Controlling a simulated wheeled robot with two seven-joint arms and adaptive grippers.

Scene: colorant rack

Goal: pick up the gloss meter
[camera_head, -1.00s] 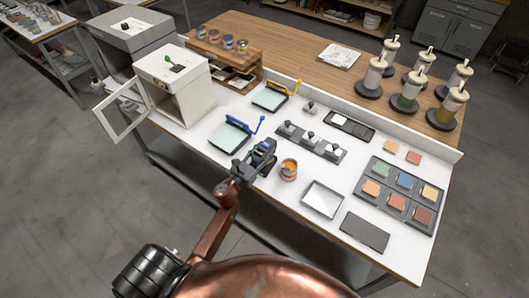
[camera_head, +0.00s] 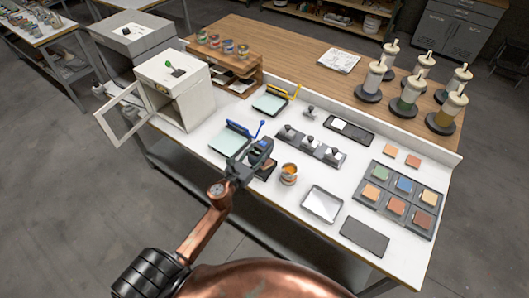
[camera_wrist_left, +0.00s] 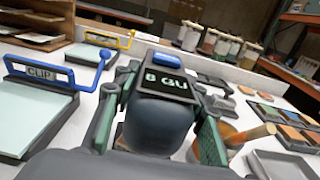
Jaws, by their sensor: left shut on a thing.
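The gloss meter (camera_wrist_left: 158,112) is a dark rounded block with a lit display on top and a blue button. It fills the middle of the left wrist view, between the green-padded fingers of my left gripper (camera_wrist_left: 158,130). The meter appears raised above a dark flat base (camera_head: 266,171), which is partly hidden behind the gripper. My right gripper is not in view.
A blue-handled clip board (camera_head: 227,141) lies close left. A dark rack with knobbed pieces (camera_head: 310,145) is behind. An empty tray (camera_head: 322,204) and tile tray (camera_head: 382,210) lie farther right.

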